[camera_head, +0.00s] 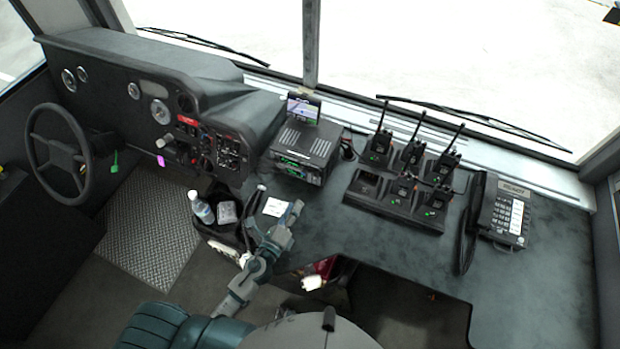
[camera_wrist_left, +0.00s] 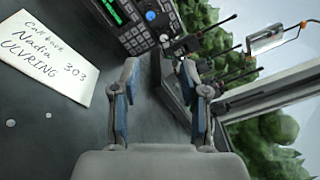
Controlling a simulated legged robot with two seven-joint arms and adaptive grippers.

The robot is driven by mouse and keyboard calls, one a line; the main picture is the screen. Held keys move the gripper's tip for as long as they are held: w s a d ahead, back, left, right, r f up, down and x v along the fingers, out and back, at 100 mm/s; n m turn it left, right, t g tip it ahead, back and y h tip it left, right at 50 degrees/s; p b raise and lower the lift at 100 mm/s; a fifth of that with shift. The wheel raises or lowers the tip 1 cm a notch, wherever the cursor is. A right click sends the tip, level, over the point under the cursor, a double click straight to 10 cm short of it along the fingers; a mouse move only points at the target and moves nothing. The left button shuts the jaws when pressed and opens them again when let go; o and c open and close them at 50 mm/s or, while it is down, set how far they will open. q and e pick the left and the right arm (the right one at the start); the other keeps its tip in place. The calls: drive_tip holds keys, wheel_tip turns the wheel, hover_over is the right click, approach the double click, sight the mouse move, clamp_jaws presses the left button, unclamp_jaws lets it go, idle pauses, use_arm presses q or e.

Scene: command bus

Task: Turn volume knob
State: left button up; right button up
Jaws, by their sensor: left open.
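The dark radio unit (camera_head: 300,150) with green displays sits on the dash counter in the head view. In the left wrist view, part of the radio (camera_wrist_left: 128,38) shows at the top with a green display, a keypad and a round blue knob (camera_wrist_left: 151,16). I cannot tell whether this is the volume knob. My left gripper (camera_head: 291,212) is over the counter in front of the radio, apart from it. In the left wrist view its two blue-padded fingers (camera_wrist_left: 159,88) are spread with nothing between them. My right gripper is not in view.
A handwritten white note (camera_wrist_left: 45,58) lies on the counter left of my left gripper. A charger rack (camera_head: 395,207) with several handheld radios and a desk phone (camera_head: 507,213) stand to the right. A small screen (camera_head: 304,108) is behind the radio. A bottle (camera_head: 202,208) is at left.

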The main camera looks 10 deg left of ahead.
use_arm(q)
approach(315, 178)
drive_tip(key=p+x, duration=0.1)
drive_tip(key=x, duration=0.2)
drive_tip(key=shift+w+r, duration=0.1)
drive_tip(key=shift+w, duration=0.35)
drive_tip(key=x, duration=0.2)
drive_tip(key=d+x, duration=0.1)
drive_tip(key=x, duration=0.1)
drive_tip(key=shift+w, duration=0.25)
drive_tip(key=shift+w+a, duration=0.15)
drive_tip(key=shift+a, duration=0.55)
drive_tip(key=shift+d, duration=0.1)
drive_tip(key=c, duration=0.7)
drive_tip(key=shift+d, duration=0.35)
clamp_jaws()
drive_tip(key=shift+f, duration=0.25)
drive_tip(key=shift+n, duration=0.4)
drive_tip(key=shift+a, duration=0.15)
drive_tip(key=o, duration=0.7)
unclamp_jaws()
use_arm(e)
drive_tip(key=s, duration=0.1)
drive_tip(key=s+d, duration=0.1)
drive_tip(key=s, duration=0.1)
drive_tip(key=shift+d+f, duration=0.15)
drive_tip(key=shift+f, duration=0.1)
